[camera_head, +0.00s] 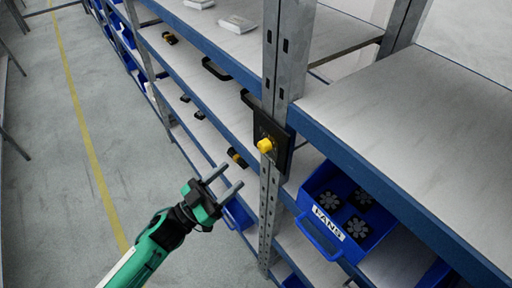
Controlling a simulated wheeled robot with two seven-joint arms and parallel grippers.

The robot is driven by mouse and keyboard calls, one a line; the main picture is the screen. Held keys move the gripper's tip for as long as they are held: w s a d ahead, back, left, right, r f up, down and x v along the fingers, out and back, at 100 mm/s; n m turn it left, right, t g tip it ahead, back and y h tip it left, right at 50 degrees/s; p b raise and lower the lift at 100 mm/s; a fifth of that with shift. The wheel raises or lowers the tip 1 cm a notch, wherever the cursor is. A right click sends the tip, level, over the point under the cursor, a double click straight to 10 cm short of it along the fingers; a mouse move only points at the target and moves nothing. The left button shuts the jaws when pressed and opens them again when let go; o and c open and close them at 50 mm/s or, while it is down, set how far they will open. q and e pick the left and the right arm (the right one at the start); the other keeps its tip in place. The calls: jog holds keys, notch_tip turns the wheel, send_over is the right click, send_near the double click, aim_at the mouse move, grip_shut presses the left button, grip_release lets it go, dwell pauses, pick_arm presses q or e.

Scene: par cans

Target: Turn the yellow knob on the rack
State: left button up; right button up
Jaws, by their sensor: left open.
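The yellow knob (265,146) sits on a black plate (275,133) fixed to the grey upright post (284,60) of the rack. My left gripper (229,179) is to the left of the knob and lower in the picture. Its two fingers are spread, with nothing between them, and it does not touch the knob. Its green arm comes in from the bottom left. My right gripper is not in view.
A blue bin (348,215) labelled FANS holds several black fans, right of the post. Blue-edged shelves (400,115) run on both sides. A black handle (216,70) and small dark items lie on the left shelves. The grey aisle floor (60,170) at left is clear.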

aim_at(261, 150)
pick_arm(q)
jog(key=p+x, duration=0.3)
jog(key=x, duration=0.6)
jog(key=shift+d+r, duration=0.1)
jog(key=shift+r, duration=0.1)
jog(key=shift+w+d+p, duration=0.2)
jog(key=shift+d+p, duration=0.05)
jog(key=shift+p, duration=0.05)
jog(key=shift+c, duration=0.2)
jog(key=c, duration=0.9)
